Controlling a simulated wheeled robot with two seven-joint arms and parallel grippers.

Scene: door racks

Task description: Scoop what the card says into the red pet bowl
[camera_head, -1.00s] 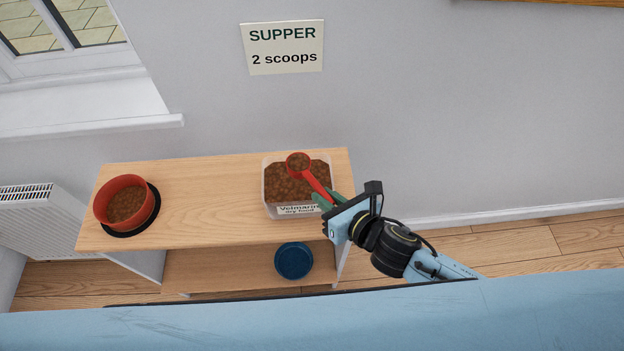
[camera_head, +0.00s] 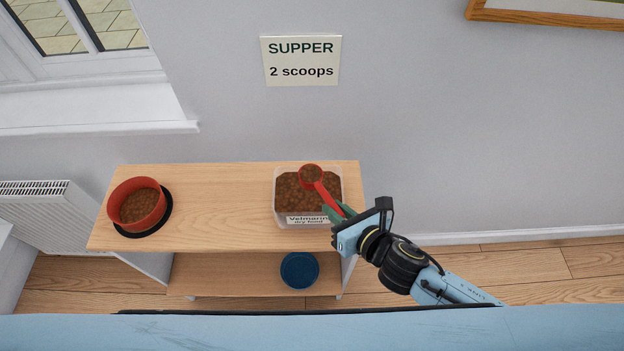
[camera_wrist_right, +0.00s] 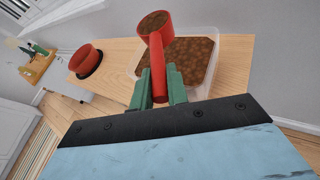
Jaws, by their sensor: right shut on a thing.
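The card (camera_head: 301,61) on the wall reads "SUPPER 2 scoops". The red pet bowl (camera_head: 122,190) stands on a black mat at the left of the shelf top and has brown kibble in it; it also shows in the right wrist view (camera_wrist_right: 84,58). A clear tub of brown dry food (camera_head: 292,211) stands at the right of the shelf top. My right gripper (camera_head: 338,212) is shut on the handle of a red scoop (camera_head: 311,174). The scoop's cup is filled with kibble and is over the tub. The right wrist view shows the scoop (camera_wrist_right: 155,45) upright between the green fingers. My left gripper is not in view.
The wooden shelf top (camera_head: 220,205) is clear between bowl and tub. A blue bowl (camera_head: 299,270) sits on the lower shelf. A radiator (camera_head: 45,215) and a window sill (camera_head: 95,112) are at the left.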

